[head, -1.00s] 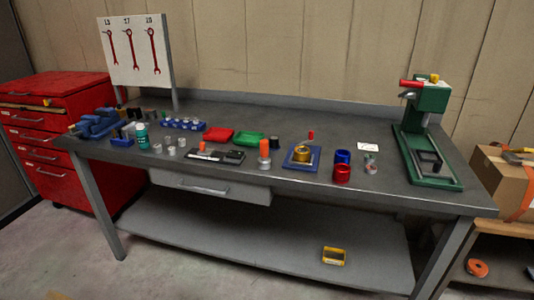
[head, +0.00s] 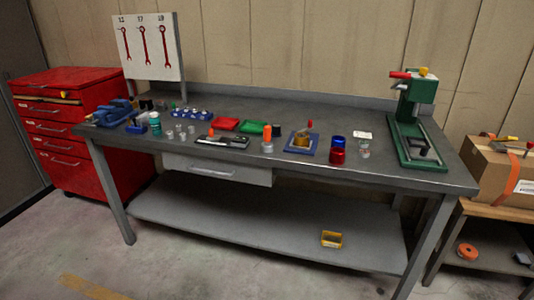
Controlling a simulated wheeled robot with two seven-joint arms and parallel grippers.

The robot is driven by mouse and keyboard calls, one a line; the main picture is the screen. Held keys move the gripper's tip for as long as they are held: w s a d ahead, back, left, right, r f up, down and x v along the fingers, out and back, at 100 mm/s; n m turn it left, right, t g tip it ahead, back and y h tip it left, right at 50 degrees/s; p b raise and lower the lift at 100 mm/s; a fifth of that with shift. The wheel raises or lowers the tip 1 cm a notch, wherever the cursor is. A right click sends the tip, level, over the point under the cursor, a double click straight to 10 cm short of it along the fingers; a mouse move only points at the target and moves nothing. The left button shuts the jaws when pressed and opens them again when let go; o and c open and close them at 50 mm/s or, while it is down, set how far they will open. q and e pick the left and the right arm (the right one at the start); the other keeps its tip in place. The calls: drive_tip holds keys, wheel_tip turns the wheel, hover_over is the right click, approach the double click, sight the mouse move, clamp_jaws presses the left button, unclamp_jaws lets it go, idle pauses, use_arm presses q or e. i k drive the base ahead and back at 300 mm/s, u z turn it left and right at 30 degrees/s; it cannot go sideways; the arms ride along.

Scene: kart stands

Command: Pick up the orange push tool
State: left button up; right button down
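The orange push tool (head: 267,133) appears to be the upright orange piece on the workbench. It stands near the front edge, on or in a short grey cylinder (head: 267,147); I cannot tell how the two join. It is between a dark flat tray (head: 222,142) on its left and a blue square fixture (head: 300,150) on its right. Neither of my grippers is in view.
The grey workbench (head: 330,178) has a drawer (head: 215,172) and a lower shelf bearing a yellow bin (head: 331,239). A green press (head: 418,130) stands at the right end, a blue vise (head: 110,112) at the left. A red cabinet (head: 70,150) is left. The front floor is clear.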

sight(267, 147)
drive_tip(key=z, duration=0.6)
drive_tip(key=i, duration=1.5)
drive_tip(key=u, duration=0.65)
